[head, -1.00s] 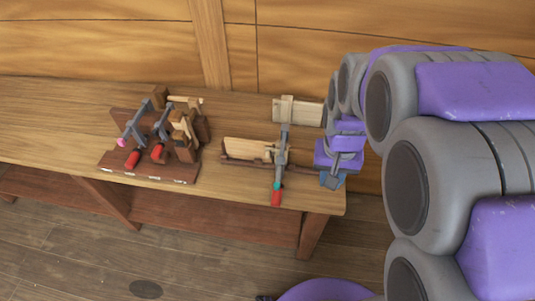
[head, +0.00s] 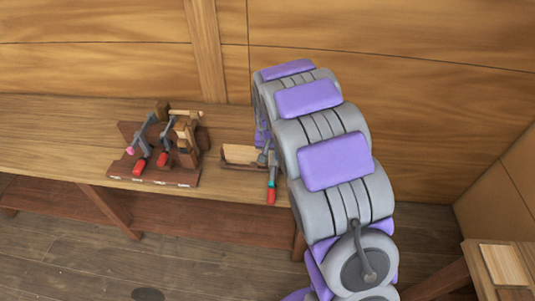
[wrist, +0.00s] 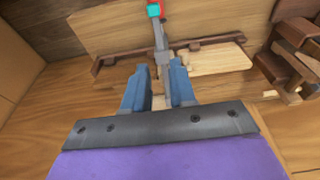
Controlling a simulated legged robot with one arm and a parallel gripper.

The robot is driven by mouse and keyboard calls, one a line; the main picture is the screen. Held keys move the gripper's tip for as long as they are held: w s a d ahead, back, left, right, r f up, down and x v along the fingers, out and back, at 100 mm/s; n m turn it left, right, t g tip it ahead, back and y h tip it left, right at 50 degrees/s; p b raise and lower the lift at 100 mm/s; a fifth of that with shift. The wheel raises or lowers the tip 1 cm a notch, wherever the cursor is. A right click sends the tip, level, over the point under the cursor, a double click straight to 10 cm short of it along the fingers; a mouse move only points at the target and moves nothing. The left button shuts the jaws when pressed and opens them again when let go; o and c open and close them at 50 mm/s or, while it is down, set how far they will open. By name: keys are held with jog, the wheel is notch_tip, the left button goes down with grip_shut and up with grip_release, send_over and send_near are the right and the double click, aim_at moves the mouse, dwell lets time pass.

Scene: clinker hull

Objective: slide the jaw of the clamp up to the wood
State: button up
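The clamp (head: 272,178) has a grey bar with a teal part and a red handle pointing to the front. In the head view my arm hides its far part. In the wrist view the clamp's bar (wrist: 160,42) runs away from me, handle at the top. A pale board (head: 240,154) lies beside the clamp, in a dark wooden holder (head: 238,167); the board also shows in the wrist view (wrist: 220,60), right of the bar. My gripper (wrist: 159,68) is open, its blue fingers on either side of the bar. Whether they touch it I cannot tell.
A dark rack (head: 190,179) with several tools, two of them red-handled, stands left of the holder on the bench. The bench top (head: 50,145) is clear further left. A wooden wall rises behind. Another wooden surface (head: 480,262) is at lower right.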

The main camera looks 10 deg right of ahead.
aim_at(272, 172)
jog(key=f+b, duration=0.1)
jog(key=f, duration=0.3)
jog(key=w+f, duration=0.1)
jog(key=f, duration=0.3)
jog(key=w+d+f+b, duration=0.1)
jog(key=f, duration=0.4)
jog(key=shift+w+b, duration=0.15)
jog(key=shift+b, duration=0.15)
jog(key=shift+f, duration=0.2)
jog(key=shift+c, duration=0.4)
jog(key=shift+s+a+r, duration=0.1)
jog(key=shift+s+a, duration=0.05)
jog(key=shift+s, duration=0.2)
jog(key=shift+s+a, duration=0.2)
jog(key=shift+s, duration=0.45)
jog(key=shift+w, duration=0.15)
